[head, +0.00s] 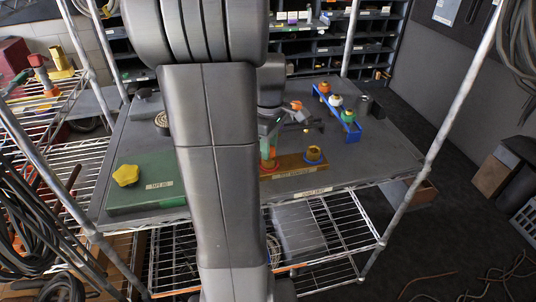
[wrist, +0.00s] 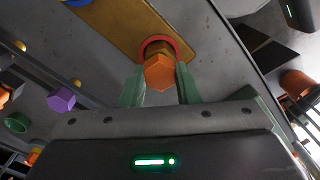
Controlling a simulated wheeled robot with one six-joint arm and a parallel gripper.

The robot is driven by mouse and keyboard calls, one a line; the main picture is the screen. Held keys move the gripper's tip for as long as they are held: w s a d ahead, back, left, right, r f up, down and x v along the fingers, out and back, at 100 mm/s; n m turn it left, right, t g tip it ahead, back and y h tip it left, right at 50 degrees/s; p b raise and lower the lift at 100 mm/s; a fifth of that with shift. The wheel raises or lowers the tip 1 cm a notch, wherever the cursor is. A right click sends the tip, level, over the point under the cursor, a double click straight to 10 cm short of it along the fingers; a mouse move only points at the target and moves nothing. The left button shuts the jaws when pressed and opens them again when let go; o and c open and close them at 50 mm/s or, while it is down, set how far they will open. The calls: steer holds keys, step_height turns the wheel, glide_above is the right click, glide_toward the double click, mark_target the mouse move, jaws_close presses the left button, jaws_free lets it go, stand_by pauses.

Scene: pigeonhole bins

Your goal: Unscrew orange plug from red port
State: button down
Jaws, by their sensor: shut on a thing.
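The orange hexagonal plug (wrist: 160,72) sits at the red port (wrist: 176,42), whose ring shows around its far end. My gripper (wrist: 159,85) has its two green fingers on either side of the plug, shut on it. In the wrist view the port is set in a tan-brown plate (wrist: 118,22). In the head view that plate is a brown block (head: 290,169) near the table's front edge, and my gripper (head: 268,146) reaches down to its left end. My arm hides part of that area. I cannot tell how far the plug is threaded in.
A blue port (head: 314,156) with a brass-coloured centre is at the block's right. A blue rack (head: 346,128) of coloured plugs stands behind it. A green box (head: 145,202) with a yellow knob (head: 126,175) is at left. A purple hexagonal piece (wrist: 61,99) shows in the wrist view.

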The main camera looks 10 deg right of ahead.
steer(key=shift+r+p, duration=0.95)
steer(key=shift+r, duration=0.15)
step_height(320, 180, up, 4)
steer(key=p, duration=0.3)
stand_by(0.3)
